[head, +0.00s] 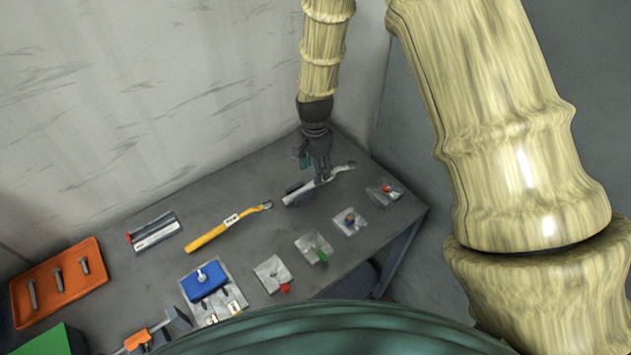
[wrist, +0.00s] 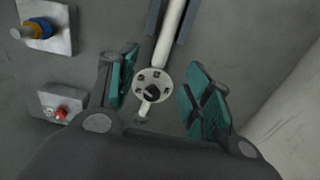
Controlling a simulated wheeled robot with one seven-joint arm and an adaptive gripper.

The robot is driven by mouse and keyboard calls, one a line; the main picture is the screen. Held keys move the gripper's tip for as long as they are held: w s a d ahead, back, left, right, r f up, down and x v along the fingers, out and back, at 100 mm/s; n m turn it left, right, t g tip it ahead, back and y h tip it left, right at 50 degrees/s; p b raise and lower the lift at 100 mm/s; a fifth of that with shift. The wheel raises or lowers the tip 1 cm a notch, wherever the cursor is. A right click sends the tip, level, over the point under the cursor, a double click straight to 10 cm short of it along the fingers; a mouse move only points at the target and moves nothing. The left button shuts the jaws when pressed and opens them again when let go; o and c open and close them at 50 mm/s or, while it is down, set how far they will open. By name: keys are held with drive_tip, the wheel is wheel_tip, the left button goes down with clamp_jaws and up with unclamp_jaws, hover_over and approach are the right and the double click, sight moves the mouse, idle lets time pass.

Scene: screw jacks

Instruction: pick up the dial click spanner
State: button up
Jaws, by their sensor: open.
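A pale spanner (head: 340,170) lies near the far right end of the bench, its handle in a dark cradle. In the wrist view its round, dial-like head (wrist: 153,84) has dark square marks and a black centre. I take it for the dial click spanner. My gripper (head: 321,176) is over it, pointing down. In the wrist view the gripper (wrist: 162,88) is open, with teal pads on either side of the round head and visible gaps to both. I cannot tell how far above the bench the fingertips are.
A yellow spanner (head: 228,228) lies left of the pale one. Nearer the front edge are small plates with fittings, including a blue-and-orange one (head: 350,220) and a red one (head: 384,191). An orange tray (head: 60,283) with bolts sits far left. A wall runs behind the bench.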

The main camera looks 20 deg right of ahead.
drive_tip(key=shift+d+f+p, duration=0.1)
drive_tip(key=shift+f+p, duration=1.25)
drive_tip(key=shift+f, duration=1.65)
clamp_jaws()
